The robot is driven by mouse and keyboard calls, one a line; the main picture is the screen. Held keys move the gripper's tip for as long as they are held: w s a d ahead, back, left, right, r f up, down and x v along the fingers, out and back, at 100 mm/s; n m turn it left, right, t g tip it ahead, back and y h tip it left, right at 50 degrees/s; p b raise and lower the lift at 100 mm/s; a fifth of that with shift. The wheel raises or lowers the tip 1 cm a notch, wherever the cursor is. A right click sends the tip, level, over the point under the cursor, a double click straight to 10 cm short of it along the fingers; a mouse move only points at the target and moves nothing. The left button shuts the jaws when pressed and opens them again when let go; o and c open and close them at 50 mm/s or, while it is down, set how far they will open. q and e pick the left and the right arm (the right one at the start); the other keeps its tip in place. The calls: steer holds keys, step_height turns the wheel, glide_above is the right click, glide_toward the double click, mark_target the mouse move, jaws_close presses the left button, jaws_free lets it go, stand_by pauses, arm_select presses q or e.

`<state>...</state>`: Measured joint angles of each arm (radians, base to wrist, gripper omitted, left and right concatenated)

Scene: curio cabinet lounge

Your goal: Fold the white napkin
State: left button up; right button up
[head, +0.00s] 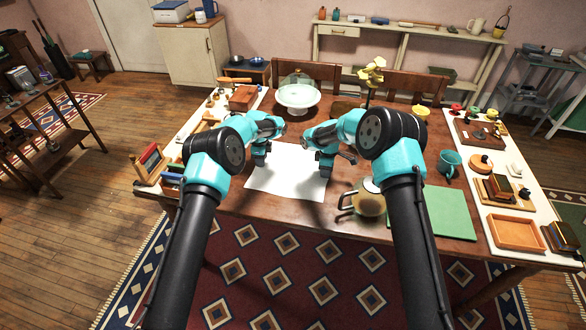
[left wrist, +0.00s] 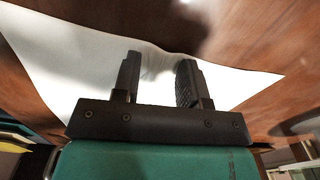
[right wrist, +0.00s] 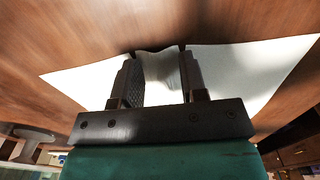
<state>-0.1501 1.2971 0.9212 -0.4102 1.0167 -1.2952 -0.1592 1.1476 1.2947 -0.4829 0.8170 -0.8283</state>
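The white napkin (head: 290,186) lies on the wooden table in front of me, mostly spread out. My left gripper (head: 260,163) is at its left side and my right gripper (head: 326,172) is at its right side. In the left wrist view the napkin (left wrist: 65,62) rises in a small ridge between the fingers (left wrist: 158,82), which stand apart. In the right wrist view the napkin (right wrist: 245,75) also bunches up between the spread fingers (right wrist: 158,80). Neither pair is visibly closed on the cloth. The arms hide parts of the napkin's side edges in the head view.
A glass-domed cake stand (head: 298,95) stands behind the napkin. A teapot (head: 368,200) stands close to its right front, beside a green mat (head: 448,212). Wooden items crowd both table ends.

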arm_select(q)
jaws_close()
arm_select(e)
jaws_close()
arm_select(q)
steer(key=shift+p, duration=2.55)
